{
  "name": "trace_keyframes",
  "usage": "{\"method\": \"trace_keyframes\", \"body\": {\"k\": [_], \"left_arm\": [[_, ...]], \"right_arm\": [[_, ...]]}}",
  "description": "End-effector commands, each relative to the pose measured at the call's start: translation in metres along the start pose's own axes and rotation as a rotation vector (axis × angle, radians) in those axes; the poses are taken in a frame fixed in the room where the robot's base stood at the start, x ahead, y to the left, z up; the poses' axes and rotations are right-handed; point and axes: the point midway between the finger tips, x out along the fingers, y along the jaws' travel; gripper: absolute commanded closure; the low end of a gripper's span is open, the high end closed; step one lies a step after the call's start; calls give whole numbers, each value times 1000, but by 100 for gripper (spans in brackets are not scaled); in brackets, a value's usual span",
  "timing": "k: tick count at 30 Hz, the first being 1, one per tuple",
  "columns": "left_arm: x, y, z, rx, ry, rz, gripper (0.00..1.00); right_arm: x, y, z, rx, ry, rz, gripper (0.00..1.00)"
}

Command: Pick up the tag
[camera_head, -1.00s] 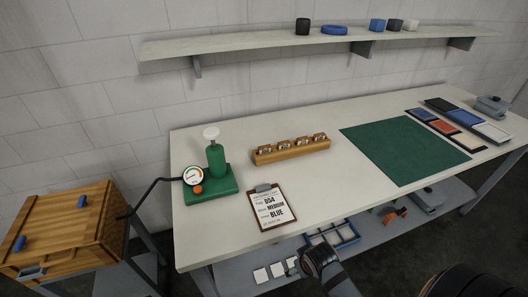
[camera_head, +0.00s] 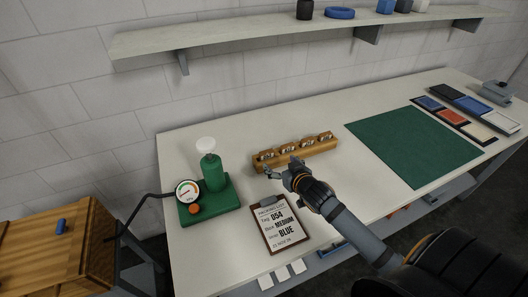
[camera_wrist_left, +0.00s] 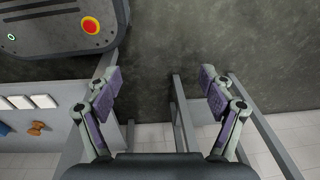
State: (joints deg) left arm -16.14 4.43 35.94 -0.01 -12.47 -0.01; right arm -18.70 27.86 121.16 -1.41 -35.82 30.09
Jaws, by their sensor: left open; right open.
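The wooden rack (camera_head: 322,147) stands at the middle of the table and holds several small silvery pieces in a row; I cannot read which piece is which tag. The clipboard (camera_head: 281,248) lies in front of it and reads tag 054, size medium, ink blue. My right gripper (camera_head: 274,173) is open in front of the rack's left end, above the table. I cannot tell whether it touches the rack. My left gripper (camera_wrist_left: 160,85) shows in the left wrist view, open and empty above the floor.
A green press with a gauge (camera_head: 211,172) stands left of the rack. A green mat (camera_head: 415,145) lies to the right, with ink pads (camera_head: 454,117) behind it. White cards (camera_head: 282,274) lie on the lower shelf. A wooden crate (camera_head: 50,250) stands at left.

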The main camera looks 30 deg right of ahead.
Motion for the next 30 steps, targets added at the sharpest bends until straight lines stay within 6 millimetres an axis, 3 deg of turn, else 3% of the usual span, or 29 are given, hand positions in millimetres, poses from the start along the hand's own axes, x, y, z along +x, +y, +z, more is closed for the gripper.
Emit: {"method": "trace_keyframes", "body": {"k": [3,6,9,16,23,30], "left_arm": [[-2,-1,36,3,-54,-1,18],[-5,-1,51,4,-76,-1,18],[-5,-1,45,4,-66,-1,18],[-10,-3,-4,1,5,-2,18],[-17,-3,15,2,-24,-2,18],[-17,-3,25,3,-39,-2,18]], "right_arm": [[22,-1,-1,9,1,-1,17],[37,0,-1,5,0,1,17],[44,-1,0,3,0,-1,17],[59,-1,-1,5,-2,0,17],[92,-1,3,3,-1,0,17],[97,-2,4,0,-2,-1,17]]}}
